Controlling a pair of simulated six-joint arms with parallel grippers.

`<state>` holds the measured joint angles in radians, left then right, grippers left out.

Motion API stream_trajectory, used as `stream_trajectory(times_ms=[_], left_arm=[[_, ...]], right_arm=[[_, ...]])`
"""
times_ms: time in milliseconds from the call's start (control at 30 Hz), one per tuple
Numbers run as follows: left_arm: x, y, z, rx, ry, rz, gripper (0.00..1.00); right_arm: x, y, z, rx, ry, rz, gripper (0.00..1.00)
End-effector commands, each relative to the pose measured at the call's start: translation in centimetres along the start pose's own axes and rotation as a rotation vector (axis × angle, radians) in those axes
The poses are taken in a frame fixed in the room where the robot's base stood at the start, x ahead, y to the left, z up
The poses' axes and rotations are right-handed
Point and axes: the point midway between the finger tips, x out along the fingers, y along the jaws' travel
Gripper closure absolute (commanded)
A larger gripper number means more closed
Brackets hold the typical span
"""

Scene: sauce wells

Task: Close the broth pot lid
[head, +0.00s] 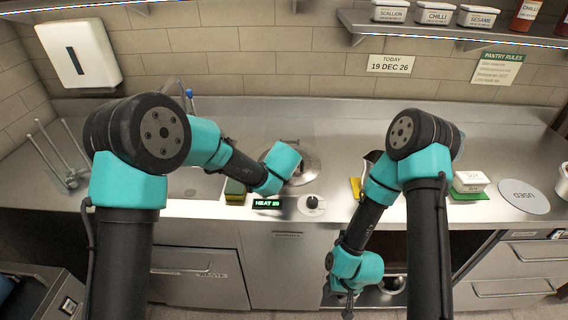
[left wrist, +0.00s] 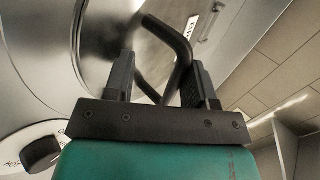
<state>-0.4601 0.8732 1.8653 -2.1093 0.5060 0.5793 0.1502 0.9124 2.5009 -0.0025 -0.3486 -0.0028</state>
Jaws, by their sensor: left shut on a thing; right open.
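The round steel broth pot lid (head: 311,166) shows at the cooking well behind my left wrist, partly covered by it. My right gripper (head: 348,296) is open, pointing down in front of the counter, away from the lid.
A heat display (head: 267,203) and a black knob (head: 312,202) sit at the counter's front edge. A sponge (head: 235,192) lies left of them. White tub (head: 470,181) and a "USED" disc (head: 524,196) stand right. An open shelf with a round vessel (head: 393,284) is below.

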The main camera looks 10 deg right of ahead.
Motion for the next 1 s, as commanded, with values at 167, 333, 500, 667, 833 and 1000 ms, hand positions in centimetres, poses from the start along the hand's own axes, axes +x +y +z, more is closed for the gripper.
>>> stream_trajectory(times_ms=[167,333,500,667,833,1000], left_arm=[[-0.1,0.4,-0.2,0.006,0.003,0.007,0.6],[-1.3,0.3,-0.3,0.008,0.004,0.005,0.6],[-3.9,0.1,-0.2,0.006,0.003,0.002,0.6],[-6.8,0.0,-0.2,0.005,0.003,-0.001,0.6],[-9.9,0.0,-0.1,0.003,0.003,-0.002,0.6],[-13.0,-0.1,-0.1,0.001,0.002,-0.003,0.6]], right_arm=[[0.0,0.0,0.0,0.0,0.0,0.0,0.57],[0.0,0.0,0.0,0.0,0.0,0.0,0.57],[0.0,0.0,0.0,0.0,0.0,0.0,0.57],[0.0,0.0,0.0,0.0,0.0,0.0,0.57],[0.0,0.0,0.0,0.0,0.0,0.0,0.57],[0.0,0.0,0.0,0.0,0.0,0.0,0.57]])
